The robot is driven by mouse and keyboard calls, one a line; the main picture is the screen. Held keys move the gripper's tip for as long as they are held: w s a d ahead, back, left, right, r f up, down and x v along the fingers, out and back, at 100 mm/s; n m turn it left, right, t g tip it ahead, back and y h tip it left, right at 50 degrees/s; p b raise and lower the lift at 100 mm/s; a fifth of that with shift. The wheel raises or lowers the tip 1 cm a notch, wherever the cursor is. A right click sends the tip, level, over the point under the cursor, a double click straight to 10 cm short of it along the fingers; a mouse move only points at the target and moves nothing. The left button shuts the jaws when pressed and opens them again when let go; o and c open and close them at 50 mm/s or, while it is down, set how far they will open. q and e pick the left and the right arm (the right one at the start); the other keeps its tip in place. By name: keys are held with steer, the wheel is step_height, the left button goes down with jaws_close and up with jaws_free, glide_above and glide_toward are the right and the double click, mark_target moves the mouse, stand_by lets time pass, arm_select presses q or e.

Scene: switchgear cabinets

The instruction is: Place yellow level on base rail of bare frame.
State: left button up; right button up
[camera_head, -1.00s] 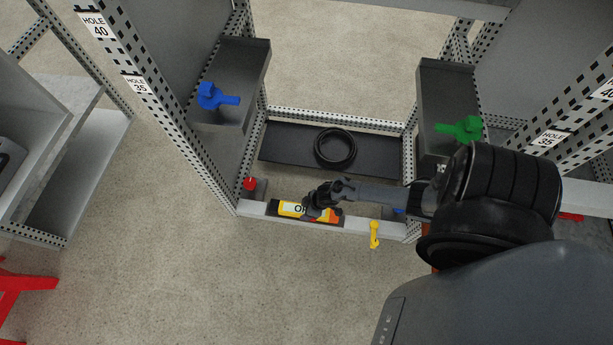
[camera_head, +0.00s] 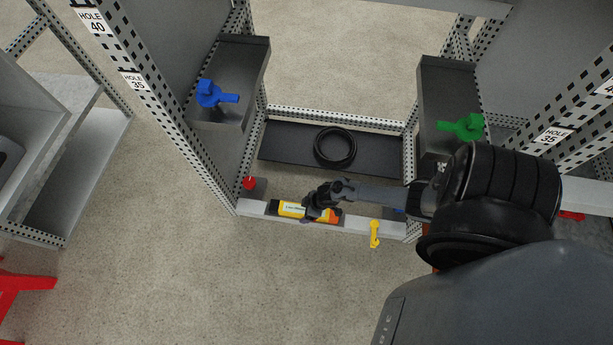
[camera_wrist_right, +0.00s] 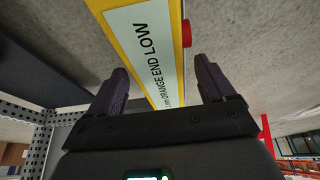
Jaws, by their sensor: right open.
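The yellow level (camera_head: 291,209) lies along the front base rail (camera_head: 360,222) of the bare frame in the head view. Its white label faces up and its orange end is on the right. My right gripper (camera_head: 321,206) is over its right part and hides some of it. In the right wrist view the level (camera_wrist_right: 152,50) shows its label "ORANGE END LOW". The right fingers (camera_wrist_right: 163,88) are open, one on each side of the level, with gaps visible. Whether the level sits fully flat on the rail is hard to tell. My left gripper is not in view.
A red clamp-like piece (camera_head: 249,183) stands at the rail's left end, and a yellow one (camera_head: 375,233) hangs at its right. A black coil (camera_head: 335,147) lies on the dark panel behind. Blue (camera_head: 214,95) and green (camera_head: 463,127) handles sit on the side boxes. Floor in front is clear.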

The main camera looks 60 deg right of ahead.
steer(key=p+v, duration=0.5)
steer(key=v, duration=0.2)
steer(key=shift+a+r+p, duration=0.1)
steer(key=shift+r+p, duration=0.15)
steer(key=shift+p, duration=0.05)
steer(key=w+a+r+h, duration=0.1)
steer(key=w+a+r, duration=0.2)
steer(key=a+r, duration=1.1)
steer(key=s+a+r, duration=0.1)
steer(key=s+r, duration=0.1)
steer(key=r, duration=0.8)
steer(key=s+a+r+m, duration=0.1)
steer(key=s+r, duration=0.2)
steer(key=r, duration=0.7)
steer(key=shift+a+g, duration=0.3)
steer(key=shift+r, duration=0.15)
